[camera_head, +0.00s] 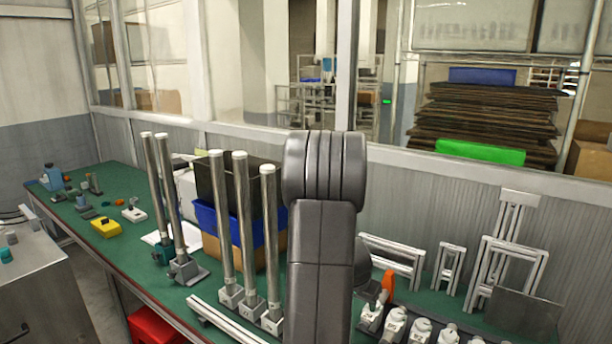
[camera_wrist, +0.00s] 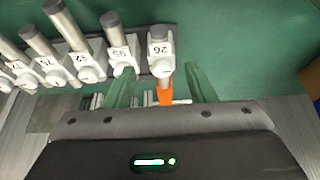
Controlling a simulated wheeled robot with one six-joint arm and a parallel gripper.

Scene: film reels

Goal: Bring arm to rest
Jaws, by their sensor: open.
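My arm rises through the middle of the head view and its end is hidden there. In the wrist view my gripper (camera_wrist: 156,70) is open, with its two green fingers apart. A small grey-white fitting marked 26 (camera_wrist: 160,52) with an orange part (camera_wrist: 165,96) shows between the fingers. I cannot tell whether the fingers are level with it or above it; no contact is visible. The orange part also shows in the head view (camera_head: 388,284), right of my arm.
Several numbered fittings (camera_wrist: 122,48) stand in a row left of the 26 piece. Tall metal posts (camera_head: 246,230) stand on the green bench (camera_head: 130,240) left of my arm, before a blue bin (camera_head: 207,222). White frames (camera_head: 450,268) stand at right.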

